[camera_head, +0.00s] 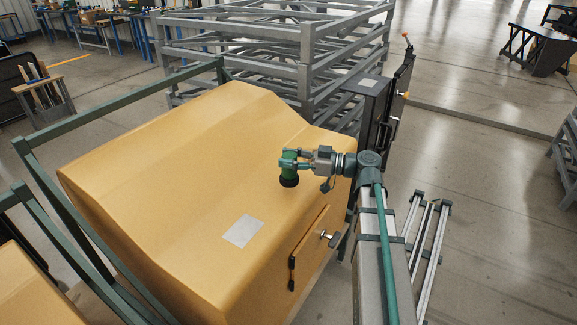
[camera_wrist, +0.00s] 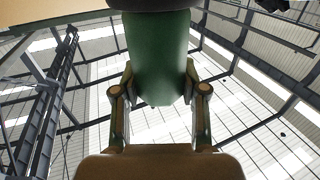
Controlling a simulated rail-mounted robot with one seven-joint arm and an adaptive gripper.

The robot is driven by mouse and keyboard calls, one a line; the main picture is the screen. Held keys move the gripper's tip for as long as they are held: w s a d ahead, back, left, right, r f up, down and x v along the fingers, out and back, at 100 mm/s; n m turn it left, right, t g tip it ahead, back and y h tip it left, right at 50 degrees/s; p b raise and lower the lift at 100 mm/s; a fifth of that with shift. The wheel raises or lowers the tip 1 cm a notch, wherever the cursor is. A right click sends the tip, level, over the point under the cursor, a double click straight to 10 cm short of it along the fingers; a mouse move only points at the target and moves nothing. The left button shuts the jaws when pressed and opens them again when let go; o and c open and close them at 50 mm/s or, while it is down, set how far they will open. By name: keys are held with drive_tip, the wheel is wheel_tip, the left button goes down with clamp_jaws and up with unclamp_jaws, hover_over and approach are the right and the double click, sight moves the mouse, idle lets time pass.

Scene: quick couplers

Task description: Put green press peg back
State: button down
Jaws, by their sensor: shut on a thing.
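The green press peg (camera_head: 289,160) has a green body and a wide black end (camera_head: 288,181) that points down in the head view. My gripper (camera_head: 294,158) is shut on its green body from the right side. The wrist view shows the green body (camera_wrist: 157,50) between the two fingers of my gripper (camera_wrist: 158,82), with the black end at the top edge. The peg is over the top of a large yellow housing (camera_head: 180,130). I cannot tell whether the black end touches the housing. No socket for the peg is visible; the peg may cover it.
A pale label (camera_head: 243,231) lies on the housing, and a panel with a handle (camera_head: 312,245) is on its front. A dark cabinet (camera_head: 378,112) stands behind my arm. Grey racks (camera_head: 300,50) stand behind, and a green frame (camera_head: 110,108) runs along the left.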

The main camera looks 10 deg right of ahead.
sight(288, 177)
drive_tip(key=shift+w+a+f+b, duration=0.1)
drive_tip(key=shift+f+b, duration=0.3)
drive_tip(key=shift+f, duration=1.1)
drive_tip(key=shift+f+b, duration=0.3)
drive_tip(key=shift+b, duration=0.1)
drive_tip(key=c, duration=0.6)
unclamp_jaws()
drive_tip(key=shift+r, duration=0.1)
drive_tip(key=shift+r+p, duration=0.25)
drive_tip(key=shift+p, duration=0.95)
